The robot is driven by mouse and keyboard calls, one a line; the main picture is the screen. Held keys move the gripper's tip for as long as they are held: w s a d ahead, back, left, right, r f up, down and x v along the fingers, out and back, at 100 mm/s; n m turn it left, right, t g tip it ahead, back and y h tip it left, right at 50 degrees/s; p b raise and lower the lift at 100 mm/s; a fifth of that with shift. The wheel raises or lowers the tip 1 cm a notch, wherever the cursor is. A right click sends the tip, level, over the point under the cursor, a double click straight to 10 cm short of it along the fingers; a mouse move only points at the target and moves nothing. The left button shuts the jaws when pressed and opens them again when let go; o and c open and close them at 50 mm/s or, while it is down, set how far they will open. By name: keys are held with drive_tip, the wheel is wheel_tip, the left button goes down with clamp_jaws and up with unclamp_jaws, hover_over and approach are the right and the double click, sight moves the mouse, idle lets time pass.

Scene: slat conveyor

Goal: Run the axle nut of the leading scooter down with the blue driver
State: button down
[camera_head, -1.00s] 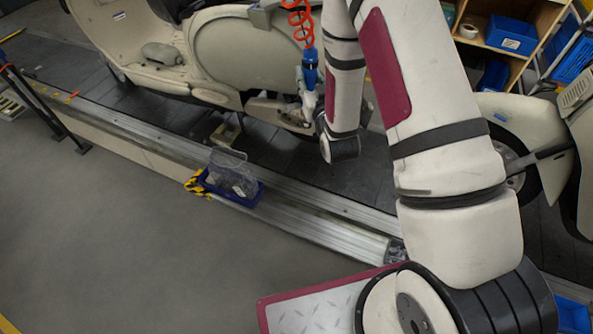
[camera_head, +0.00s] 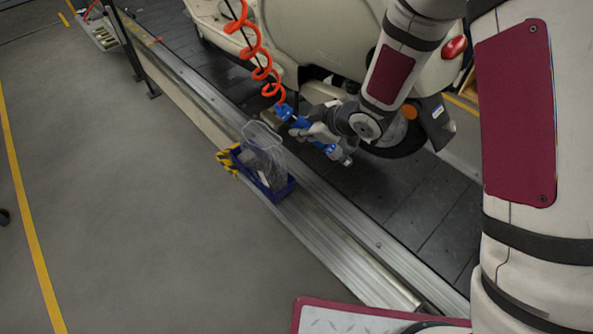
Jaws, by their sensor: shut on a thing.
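The cream scooter (camera_head: 330,35) stands on the dark slat conveyor, its rear wheel (camera_head: 401,140) partly behind my arm. My gripper (camera_head: 322,134) is shut on the blue driver (camera_head: 300,122), just left of that wheel in the picture and in front of the scooter's underside. The driver hangs from a coiled orange-red hose (camera_head: 262,58) and is tilted, its nose end pointing down and right over the slats. A gap shows between the nose and the wheel. I cannot make out the axle nut; my arm covers part of the hub.
A dark blue bin (camera_head: 277,192) with a clear bag-like lining sits on the conveyor's metal edge rail (camera_head: 335,245), beside a yellow-black striped piece (camera_head: 228,161). A black post (camera_head: 128,45) stands at the upper left.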

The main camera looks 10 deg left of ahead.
wheel_tip(320, 180, down, 16)
drive_tip(key=s+a+n+g+h+b, duration=0.1)
drive_tip(key=a+n+g+h+b, duration=0.2)
drive_tip(key=n+b, duration=1.05)
drive_tip(key=w+d+p, duration=0.4)
drive_tip(key=w+d, duration=0.2)
drive_tip(key=w, duration=0.1)
drive_tip(key=shift+w+m+p, duration=0.2)
drive_tip(key=shift+m+p, duration=0.1)
drive_tip(key=shift+m, duration=0.05)
drive_tip(key=shift+d+f, duration=0.1)
drive_tip(key=shift+f, duration=0.05)
drive_tip(key=shift+r+p, duration=0.3)
drive_tip(key=shift+p, duration=0.15)
drive_tip(key=shift+f, duration=0.15)
idle(0.3)
drive_tip(key=shift+w+d+p, duration=0.55)
drive_tip(key=shift+p, duration=0.05)
idle(1.3)
